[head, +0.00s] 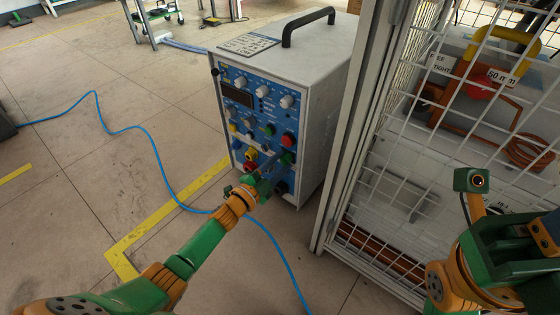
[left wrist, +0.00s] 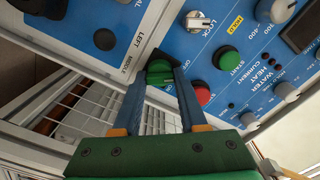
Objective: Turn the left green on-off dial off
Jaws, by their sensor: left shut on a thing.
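The green on-off dial (left wrist: 160,72) sits on the blue front panel near the labels LEFT and MIDDLE. In the left wrist view, my left gripper (left wrist: 161,80) has one blue finger on each side of it and is shut on it. In the head view, the left gripper (head: 274,166) reaches the lower right of the heater's panel, and the dial (head: 287,157) shows just by the fingertips. The heater (head: 318,95) is a grey box with a black top handle. My right arm is at the right edge; its jaws cannot be made out clearly.
A green start button (left wrist: 225,58) and a red button (left wrist: 202,93) are close beside the fingers. A white wire cage (head: 375,185) stands just right of the heater. A blue cable (head: 150,135) lies across the floor at left, where there is free room.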

